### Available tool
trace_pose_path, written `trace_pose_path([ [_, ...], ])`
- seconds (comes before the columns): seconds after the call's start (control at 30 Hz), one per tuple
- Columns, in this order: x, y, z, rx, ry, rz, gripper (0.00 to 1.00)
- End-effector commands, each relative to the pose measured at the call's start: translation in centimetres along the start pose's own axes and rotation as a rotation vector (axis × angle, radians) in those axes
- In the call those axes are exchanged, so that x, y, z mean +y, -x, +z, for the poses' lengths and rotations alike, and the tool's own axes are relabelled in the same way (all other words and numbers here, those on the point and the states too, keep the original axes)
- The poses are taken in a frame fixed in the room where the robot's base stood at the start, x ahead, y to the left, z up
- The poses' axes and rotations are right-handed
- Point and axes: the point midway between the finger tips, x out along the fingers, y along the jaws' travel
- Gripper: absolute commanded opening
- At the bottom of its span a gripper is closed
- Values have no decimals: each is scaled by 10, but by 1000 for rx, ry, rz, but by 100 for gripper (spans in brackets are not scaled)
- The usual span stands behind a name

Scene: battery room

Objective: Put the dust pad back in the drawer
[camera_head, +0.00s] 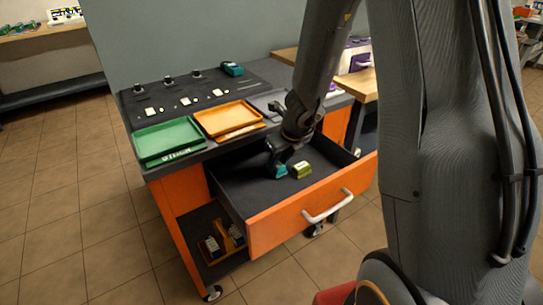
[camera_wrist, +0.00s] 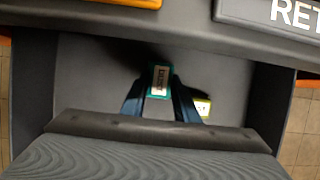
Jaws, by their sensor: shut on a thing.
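The dust pad, a small teal block with a pale label, is between the fingers of my gripper (camera_head: 278,163). The pad (camera_head: 280,172) shows just below the fingers in the head view, inside the outline of the open drawer (camera_head: 300,217). In the wrist view the pad (camera_wrist: 160,81) sits between the two dark fingers, with the drawer's dark floor (camera_wrist: 100,88) behind it. My gripper is shut on it. I cannot tell whether the pad touches the drawer floor. The label's print is too small to read.
A yellow-green block (camera_head: 301,169) lies in the drawer just right of the pad. A green tray (camera_head: 167,140), an orange tray (camera_head: 228,118) and a grey tray (camera_head: 268,103) stand on the bench top above. Another teal item (camera_head: 232,69) lies at the back. The drawer's left part is clear.

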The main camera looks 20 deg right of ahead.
Motion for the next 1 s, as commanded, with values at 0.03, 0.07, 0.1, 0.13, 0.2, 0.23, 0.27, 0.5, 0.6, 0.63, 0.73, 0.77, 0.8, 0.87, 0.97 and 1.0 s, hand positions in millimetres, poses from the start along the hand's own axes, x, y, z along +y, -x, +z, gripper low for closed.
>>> trace_pose_path([
  [0.03, 0, 0, 3, 0, 0, 0, 2],
  [0.07, 0, -1, 4, 0, 0, 0, 2],
  [0.1, 0, -2, 5, 0, 0, 0, 2],
  [0.13, 1, -2, 7, 0, 0, 1, 2],
  [0.2, 1, -4, 13, 0, 1, 1, 2],
  [0.23, 1, -5, 16, 1, 1, 1, 2],
  [0.27, 1, -6, 19, 1, 2, 1, 2],
  [0.5, 0, -23, 35, 0, -2, 1, 2],
  [0.6, 0, -28, 33, 0, -1, 1, 2],
  [0.63, 0, -28, 32, 0, -2, 1, 2],
  [0.73, 0, -28, 32, 0, -1, 1, 2],
  [0.77, 0, -27, 32, 0, -1, 0, 2],
  [0.8, 0, -27, 32, 0, -1, 0, 2],
  [0.87, 0, -27, 32, 0, -1, 0, 2],
  [0.97, 0, -28, 32, 0, -1, 0, 2],
  [1.0, 0, -29, 32, 0, -1, 0, 2],
])
